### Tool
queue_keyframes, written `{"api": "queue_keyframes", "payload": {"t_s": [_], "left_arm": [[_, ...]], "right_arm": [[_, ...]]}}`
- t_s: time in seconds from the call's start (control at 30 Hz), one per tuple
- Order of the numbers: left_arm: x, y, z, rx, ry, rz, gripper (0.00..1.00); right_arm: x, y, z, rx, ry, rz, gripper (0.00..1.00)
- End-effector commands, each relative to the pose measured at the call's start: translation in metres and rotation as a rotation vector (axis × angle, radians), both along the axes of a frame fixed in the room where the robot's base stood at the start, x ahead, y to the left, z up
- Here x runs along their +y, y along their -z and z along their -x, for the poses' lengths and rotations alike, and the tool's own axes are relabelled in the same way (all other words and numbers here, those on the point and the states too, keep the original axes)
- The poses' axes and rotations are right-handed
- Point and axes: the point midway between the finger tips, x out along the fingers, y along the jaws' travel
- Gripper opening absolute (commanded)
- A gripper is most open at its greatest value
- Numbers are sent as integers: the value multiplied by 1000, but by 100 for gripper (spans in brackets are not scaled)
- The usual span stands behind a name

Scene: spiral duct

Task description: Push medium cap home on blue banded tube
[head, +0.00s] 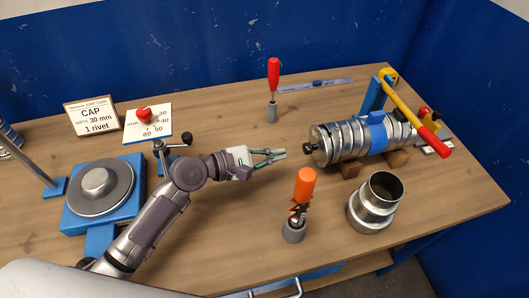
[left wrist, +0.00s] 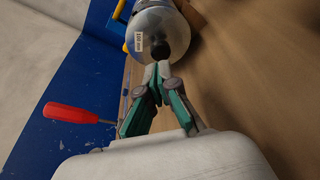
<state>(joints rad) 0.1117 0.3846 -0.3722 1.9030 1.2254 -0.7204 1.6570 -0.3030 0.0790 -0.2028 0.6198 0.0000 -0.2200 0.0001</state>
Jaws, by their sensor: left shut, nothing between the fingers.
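The blue banded tube (head: 352,139) is a ribbed silver duct with a blue band, lying on its side at the right of the table. The cap (head: 319,147) is a silver disc with a black knob, on the tube's left end; how deep it sits I cannot tell. The cap's face (left wrist: 150,32) also shows at the top of the left wrist view, with its black knob (left wrist: 161,50). My left gripper (head: 282,153) is shut and empty, pointing at the knob from the left. In the head view a small gap shows between fingertips and knob.
Wooden blocks (head: 397,158) support the tube, and a yellow lever with red grip (head: 433,142) stands over its right end. An orange-handled tool (head: 304,187) and a silver reducer (head: 375,203) stand in front. A red-handled screwdriver (head: 273,75) stands behind.

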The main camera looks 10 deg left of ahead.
Motion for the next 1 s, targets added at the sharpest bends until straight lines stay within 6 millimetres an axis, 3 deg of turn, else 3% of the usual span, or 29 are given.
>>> {"api": "queue_keyframes", "payload": {"t_s": [0.2,0.5,0.7,1.0], "left_arm": [[-20,7,-13,0,1,4,0],[-42,13,-27,0,0,2,0],[-45,13,-30,0,1,1,0],[-45,13,-29,1,0,1,0]], "right_arm": [[-12,9,-4,-5,4,15,40],[-5,19,-4,-4,5,6,40],[6,19,-4,-5,3,-7,40],[4,19,-3,-4,1,-5,40]]}}
